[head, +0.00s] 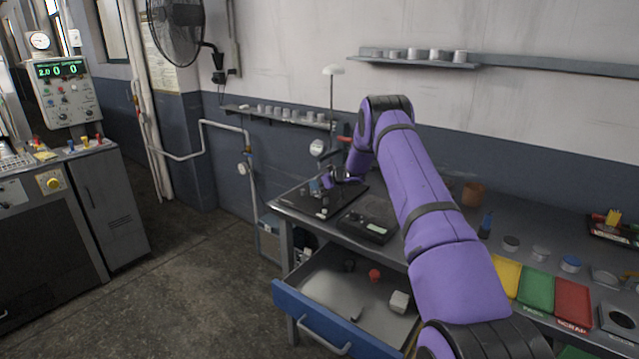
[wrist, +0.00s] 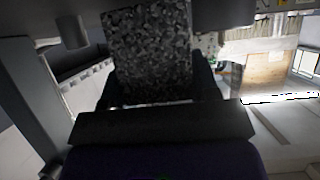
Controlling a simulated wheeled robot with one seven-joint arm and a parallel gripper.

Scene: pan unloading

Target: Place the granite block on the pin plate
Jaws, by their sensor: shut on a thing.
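My gripper (head: 335,180) is at the far left end of the bench, low over a black plate (head: 298,201). It is shut on the speckled dark grey granite block (wrist: 148,55), which fills the upper middle of the wrist view between the two dark fingers. In the head view the block is too small and too covered by the gripper to make out clearly. I cannot tell whether it touches the plate below. No pins can be made out on the black plate, so I cannot tell whether it is the pin plate.
A black box with a pale label (head: 368,219) lies right of the plate. A blue-fronted drawer (head: 318,322) stands open below, holding a red piece (head: 375,275) and a white block (head: 399,301). Yellow, green and red trays (head: 572,300) lie at the right. A thin lamp post rises behind the plate.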

